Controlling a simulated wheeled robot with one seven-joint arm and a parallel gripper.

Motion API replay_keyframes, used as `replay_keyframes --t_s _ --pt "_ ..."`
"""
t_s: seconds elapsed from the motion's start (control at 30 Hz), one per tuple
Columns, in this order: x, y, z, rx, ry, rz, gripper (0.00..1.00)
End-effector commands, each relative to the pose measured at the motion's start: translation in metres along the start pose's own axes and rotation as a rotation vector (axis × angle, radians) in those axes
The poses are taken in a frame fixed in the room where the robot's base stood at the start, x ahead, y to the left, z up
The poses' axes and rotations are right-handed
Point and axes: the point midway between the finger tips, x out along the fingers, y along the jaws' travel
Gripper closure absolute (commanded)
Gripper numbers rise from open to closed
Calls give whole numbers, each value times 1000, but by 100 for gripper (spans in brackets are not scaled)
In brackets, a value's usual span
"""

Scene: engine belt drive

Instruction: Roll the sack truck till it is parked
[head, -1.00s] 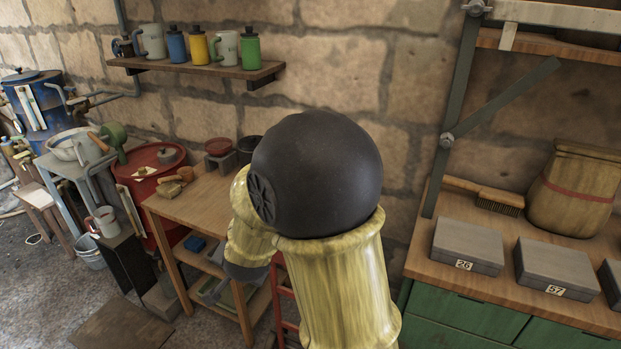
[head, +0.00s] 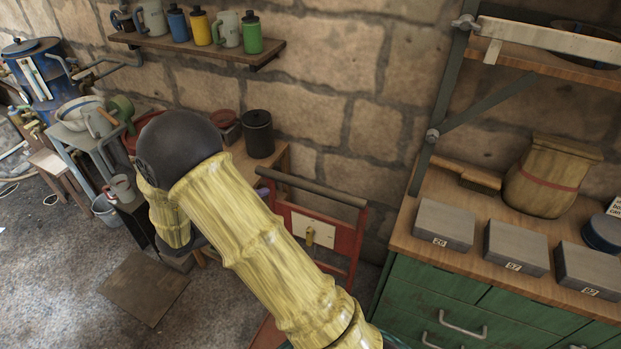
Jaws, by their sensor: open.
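The sack truck (head: 352,243) is a red metal frame with a dark crossbar handle (head: 312,187) along its top. It stands upright against the stone wall, between the wooden table and the green cabinet. A pale plate with a yellow fitting is fixed to its front. My yellow arm crosses in front of it and hides its lower left part; its wheels are not visible. My gripper is not in view; the far end of my arm drops behind its own dark elbow, left of the sack truck.
The green cabinet (head: 430,305) with grey boxes on its wooden top stands close on the right. The wooden table (head: 277,163) is partly hidden behind my arm. A flat brown board (head: 143,287) lies on the floor. Grey floor (head: 60,275) is open at lower left.

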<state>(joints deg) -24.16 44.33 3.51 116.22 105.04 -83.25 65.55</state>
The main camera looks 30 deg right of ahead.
Motion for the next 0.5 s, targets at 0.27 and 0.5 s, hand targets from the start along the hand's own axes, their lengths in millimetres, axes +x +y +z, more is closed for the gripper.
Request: replay_keyframes --t_s 0.27,0.5 --pt "6 0 0 -2 -1 1 54" --pt "37 -2 0 -2 2 1 54"
